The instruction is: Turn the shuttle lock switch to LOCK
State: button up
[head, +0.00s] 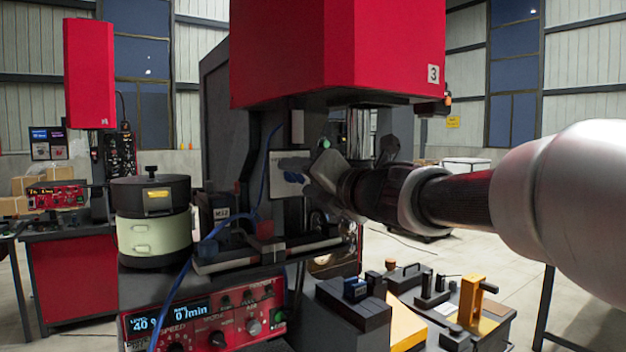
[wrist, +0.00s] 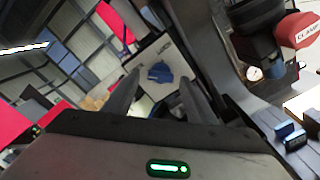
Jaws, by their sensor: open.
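The lock switch looks like a dark blue knob (wrist: 160,72) on a pale plate (wrist: 178,57) in the wrist view. Lettering on the plate is too small to read surely. In the head view the plate (head: 278,163) is upright on the machine's dark column, with the blue knob (head: 291,177) partly hidden by my gripper. My gripper (head: 316,176) is open just right of the plate. In the wrist view the knob appears between and beyond the two fingertips of my gripper (wrist: 160,94); I cannot tell whether they touch it.
A red machine head (head: 335,50) marked 3 hangs above my gripper. A blue cable (head: 263,185) runs left of the plate. Below are a bowl feeder (head: 152,220), a red control panel (head: 205,315) and several fixtures with a yellow bracket (head: 471,298). A red CLAMP part (wrist: 298,30) shows at right.

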jog(key=c, duration=1)
jog(key=shift+c, duration=0.2)
jog(key=shift+m, duration=0.3)
jog(key=m+p, duration=0.2)
jog(key=m, duration=0.1)
jog(key=shift+r+p, duration=0.2)
jog(key=shift+p, duration=0.2)
jog(key=shift+r+m+p, duration=0.15)
jog(key=shift+m+p, duration=4.1)
jog(key=shift+m, duration=2.85)
